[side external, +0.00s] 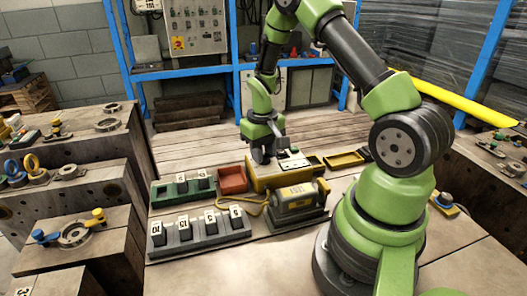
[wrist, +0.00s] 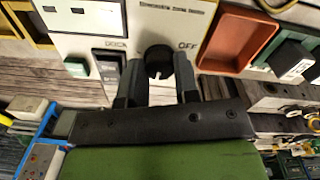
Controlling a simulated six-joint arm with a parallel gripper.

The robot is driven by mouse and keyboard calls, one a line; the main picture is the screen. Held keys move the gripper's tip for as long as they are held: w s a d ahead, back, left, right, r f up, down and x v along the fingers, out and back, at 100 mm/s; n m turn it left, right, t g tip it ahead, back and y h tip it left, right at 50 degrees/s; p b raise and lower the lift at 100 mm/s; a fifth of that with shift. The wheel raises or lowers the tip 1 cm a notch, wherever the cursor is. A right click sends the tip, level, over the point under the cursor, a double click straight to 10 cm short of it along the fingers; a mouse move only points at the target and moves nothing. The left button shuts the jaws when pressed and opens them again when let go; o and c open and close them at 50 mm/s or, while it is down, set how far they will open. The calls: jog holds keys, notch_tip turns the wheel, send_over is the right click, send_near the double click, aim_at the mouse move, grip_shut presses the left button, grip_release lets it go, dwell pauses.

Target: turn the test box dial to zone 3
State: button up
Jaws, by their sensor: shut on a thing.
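The test box (side external: 262,182) is a low yellow box with a pale top panel, standing on the bench in the side view. In the wrist view its cream panel (wrist: 215,20) fills the top middle, with an "OFF" mark right of the dial. The dial (wrist: 158,60) is a round black knob. My gripper (wrist: 157,80) points at the panel, with one dark finger on each side of the dial, shut on it. In the side view my gripper (side external: 262,156) reaches down to the box and hides the dial. The dial's pointed zone cannot be read.
An orange-red bin (side external: 232,180) stands left of the box. A green tray (side external: 170,195) and a grey rack (side external: 185,245) hold numbered blocks. A grey and yellow machine (side external: 295,203) stands in front, with a yellow cable (side external: 226,203). A yellow tray (side external: 345,159) lies behind right.

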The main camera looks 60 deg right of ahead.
jog(key=shift+m, duration=0.9)
jog(key=o, duration=0.9)
jog(key=shift+o, duration=0.2)
notch_tip(320, 180, up, 10)
jog(key=shift+w+a+r, duration=0.1)
jog(key=shift+a, duration=0.05)
